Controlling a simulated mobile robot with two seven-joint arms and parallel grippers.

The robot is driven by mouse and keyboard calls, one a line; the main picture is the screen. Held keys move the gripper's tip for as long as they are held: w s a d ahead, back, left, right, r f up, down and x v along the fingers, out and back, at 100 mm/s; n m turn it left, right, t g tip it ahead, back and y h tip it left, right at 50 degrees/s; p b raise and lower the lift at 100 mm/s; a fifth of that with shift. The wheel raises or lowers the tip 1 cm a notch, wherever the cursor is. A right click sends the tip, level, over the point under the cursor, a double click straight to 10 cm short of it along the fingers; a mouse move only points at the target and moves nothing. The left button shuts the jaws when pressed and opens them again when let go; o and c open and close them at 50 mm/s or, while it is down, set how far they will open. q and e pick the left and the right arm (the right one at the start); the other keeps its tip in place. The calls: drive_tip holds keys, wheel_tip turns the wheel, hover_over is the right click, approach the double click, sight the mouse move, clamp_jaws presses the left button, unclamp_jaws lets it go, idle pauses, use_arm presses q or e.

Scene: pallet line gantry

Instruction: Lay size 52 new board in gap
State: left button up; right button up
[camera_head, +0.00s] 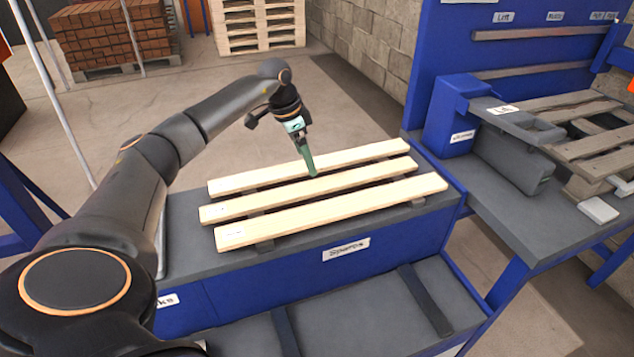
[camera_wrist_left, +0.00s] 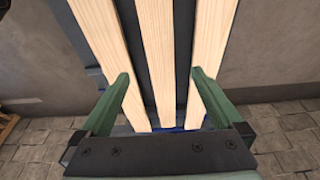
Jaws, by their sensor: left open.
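Three pale new boards lie side by side on a grey bench top in the head view: a back board (camera_head: 330,164), a middle board (camera_head: 318,190) and a front board (camera_head: 340,212). Small marks on their left ends are too small to read, so I cannot tell which is size 52. My left gripper (camera_head: 311,170) points down over the boards, near the middle one. In the left wrist view my left gripper (camera_wrist_left: 160,76) is open and empty, its green fingers on either side of the middle board (camera_wrist_left: 158,60). A worn pallet (camera_head: 590,140) lies partly in view at right, with dark openings between its slats.
A grey clamp-like fixture (camera_head: 510,150) with a blue block (camera_head: 450,115) stands between the boards and the pallet. A small white block (camera_head: 598,210) lies on the right bench. A blue panel (camera_head: 440,50) rises behind. Stacked bricks (camera_head: 115,40) and another pallet (camera_head: 260,25) stand far back.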

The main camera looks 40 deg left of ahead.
sight(317, 185)
use_arm(q)
drive_tip(key=x, duration=0.9)
drive_tip(key=shift+w, duration=0.1)
drive_tip(key=shift+c, duration=0.4)
drive_tip(key=shift+r, duration=0.1)
clamp_jaws()
